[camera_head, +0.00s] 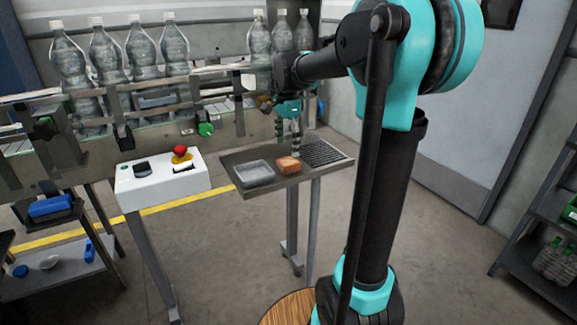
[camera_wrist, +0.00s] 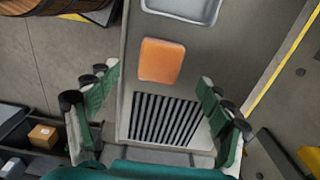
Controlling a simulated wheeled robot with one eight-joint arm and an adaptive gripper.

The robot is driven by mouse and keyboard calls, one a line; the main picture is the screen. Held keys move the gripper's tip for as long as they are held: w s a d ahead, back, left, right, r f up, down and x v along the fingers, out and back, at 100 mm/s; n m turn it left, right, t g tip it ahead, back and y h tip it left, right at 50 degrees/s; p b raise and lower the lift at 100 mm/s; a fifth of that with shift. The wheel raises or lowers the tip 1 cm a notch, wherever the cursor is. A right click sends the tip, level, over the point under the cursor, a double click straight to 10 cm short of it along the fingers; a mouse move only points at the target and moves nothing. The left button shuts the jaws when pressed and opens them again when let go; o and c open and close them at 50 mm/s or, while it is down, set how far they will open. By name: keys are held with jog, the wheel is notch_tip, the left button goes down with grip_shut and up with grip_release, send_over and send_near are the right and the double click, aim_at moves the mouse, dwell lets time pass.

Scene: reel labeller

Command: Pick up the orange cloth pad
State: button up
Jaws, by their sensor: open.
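The orange cloth pad (camera_head: 288,164) lies flat on a small grey stand table (camera_head: 268,187). In the wrist view the pad (camera_wrist: 162,61) is an orange block with rounded corners, on the table between a tray and a dark ribbed grille. My gripper (camera_head: 288,130) is above the back part of the table, near the pad. In the wrist view my gripper (camera_wrist: 155,110) has its green fingers spread wide, with nothing between them. The pad lies beyond the fingertips, apart from them.
A shallow grey tray (camera_head: 254,173) sits left of the pad, and the ribbed grille (camera_head: 322,153) sits right. A white control box with a red button (camera_head: 180,152) stands left of the table. Several clear bottles (camera_head: 145,50) line the conveyor behind.

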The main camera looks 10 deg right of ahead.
aim_at(289, 160)
jog(key=shift+w+d+f, duration=0.1)
jog(key=shift+f, duration=1.6)
jog(key=shift+w+d+f, duration=0.1)
jog(key=shift+f, duration=1.55)
jog(key=shift+s, duration=0.1)
jog(key=shift+c, duration=0.3)
jog(key=c, duration=1.2)
jog(key=shift+r, duration=0.15)
notch_tip(289, 160, up, 20)
jog(key=shift+f, duration=0.1)
